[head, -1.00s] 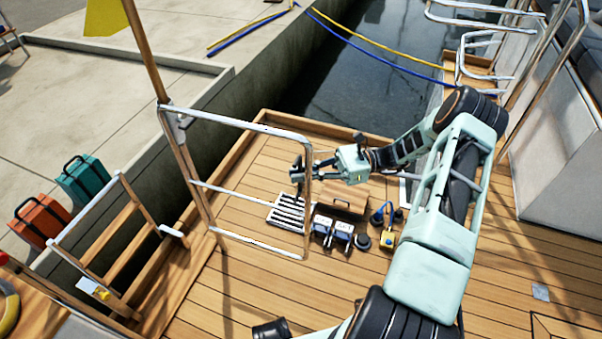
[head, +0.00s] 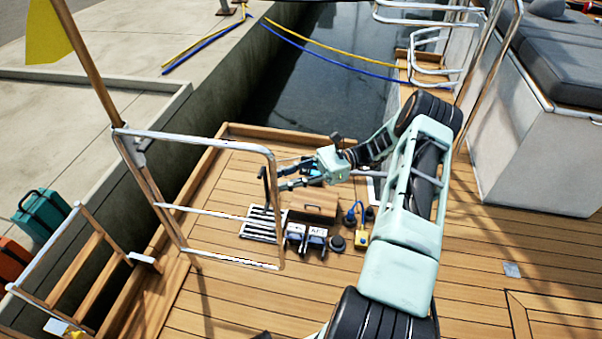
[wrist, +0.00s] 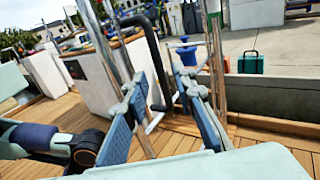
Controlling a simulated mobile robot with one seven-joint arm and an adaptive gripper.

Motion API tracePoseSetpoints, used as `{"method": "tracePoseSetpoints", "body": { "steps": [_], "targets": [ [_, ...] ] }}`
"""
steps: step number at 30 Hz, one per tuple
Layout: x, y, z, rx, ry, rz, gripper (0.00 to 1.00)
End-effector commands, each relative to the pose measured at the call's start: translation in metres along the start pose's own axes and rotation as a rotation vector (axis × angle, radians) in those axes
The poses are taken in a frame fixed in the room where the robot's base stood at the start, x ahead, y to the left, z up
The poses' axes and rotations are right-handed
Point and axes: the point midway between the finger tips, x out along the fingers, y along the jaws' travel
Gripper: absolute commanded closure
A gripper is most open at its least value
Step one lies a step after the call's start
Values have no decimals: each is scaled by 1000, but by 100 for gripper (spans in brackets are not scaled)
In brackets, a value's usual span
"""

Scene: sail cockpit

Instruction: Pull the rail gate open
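The rail gate (head: 218,208) is a silver tube frame with a middle bar, standing upright at the deck's left side beside a wooden post. A black handle (head: 265,186) is on its right upright. The handle (wrist: 153,50) also shows in the wrist view as a thick black loop. My gripper (head: 278,176) is just right of the handle, with its fingers pointing left at it. In the wrist view my gripper (wrist: 160,88) is open, blue pads apart. The handle's bar appears between the fingertips without visible pad contact; I cannot tell its exact depth.
A wooden box (head: 313,203), a slatted grate (head: 263,222) and small dark gear (head: 305,238) lie on the deck below my gripper. A wooden ladder (head: 75,262) stands at the left. Water (head: 325,70) lies beyond the deck.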

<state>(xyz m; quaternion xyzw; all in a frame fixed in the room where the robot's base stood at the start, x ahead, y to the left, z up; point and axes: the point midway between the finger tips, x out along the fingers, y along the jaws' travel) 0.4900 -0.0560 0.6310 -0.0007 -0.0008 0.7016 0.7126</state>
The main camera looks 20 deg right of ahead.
Motion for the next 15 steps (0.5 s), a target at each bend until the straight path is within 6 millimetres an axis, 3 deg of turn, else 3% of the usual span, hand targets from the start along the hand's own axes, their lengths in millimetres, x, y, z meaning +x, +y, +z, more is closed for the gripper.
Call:
{"method": "tracePoseSetpoints", "body": {
  "steps": [6, 15],
  "targets": [
    [-45, 0, -1, 0, 2, -1, 75],
    [-71, 0, 0, 0, -1, 1, 75]
  ]
}}
